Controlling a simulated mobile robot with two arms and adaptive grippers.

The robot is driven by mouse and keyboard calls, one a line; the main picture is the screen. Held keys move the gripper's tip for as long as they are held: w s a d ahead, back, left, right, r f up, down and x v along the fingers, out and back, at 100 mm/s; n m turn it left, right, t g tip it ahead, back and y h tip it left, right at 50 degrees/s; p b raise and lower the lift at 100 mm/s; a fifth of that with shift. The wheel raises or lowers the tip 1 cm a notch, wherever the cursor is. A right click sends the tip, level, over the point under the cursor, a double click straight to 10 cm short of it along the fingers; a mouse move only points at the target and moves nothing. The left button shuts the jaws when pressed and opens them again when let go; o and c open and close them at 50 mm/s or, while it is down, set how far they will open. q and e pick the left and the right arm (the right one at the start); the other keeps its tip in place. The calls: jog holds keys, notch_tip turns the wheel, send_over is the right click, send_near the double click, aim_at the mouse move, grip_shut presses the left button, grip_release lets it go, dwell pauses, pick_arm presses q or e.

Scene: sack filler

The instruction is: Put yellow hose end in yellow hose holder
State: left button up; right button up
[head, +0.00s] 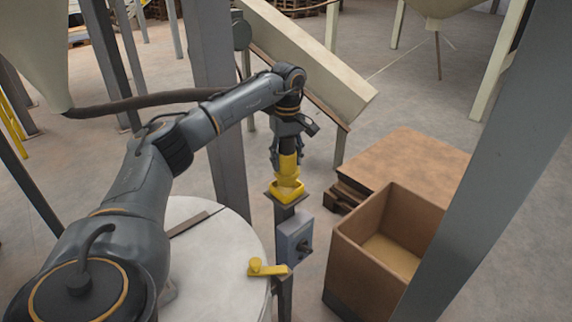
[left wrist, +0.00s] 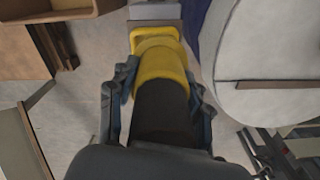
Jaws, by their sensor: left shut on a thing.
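My left gripper (head: 287,152) is shut on the yellow hose end (head: 289,166), which points down. In the left wrist view the gripper's fingers (left wrist: 160,98) sit on both sides of the hose, with the yellow hose end (left wrist: 160,62) beyond the dark hose part (left wrist: 162,112). My right gripper is not in view.
A round white drum top (head: 215,265) stands left of the post, with a yellow lever (head: 266,268) near its edge. A grey box (head: 294,240) is fixed to the post. A brown open box (head: 345,262) and a pallet (head: 420,152) stand to the right.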

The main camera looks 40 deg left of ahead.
aim_at(286, 170)
pick_arm(q)
jog(key=shift+w+a+f, duration=0.35)
jog(key=shift+w+f, duration=0.05)
jog(key=shift+f, duration=0.2)
jog(key=f+p, duration=0.2)
jog(key=f, duration=0.1)
jog(key=shift+a, duration=0.2)
jog(key=shift+f, duration=0.3)
jog(key=shift+w, duration=0.1)
jog(key=shift+f, duration=0.2)
jog(key=o, duration=1.4)
jog(key=shift+c, duration=0.2)
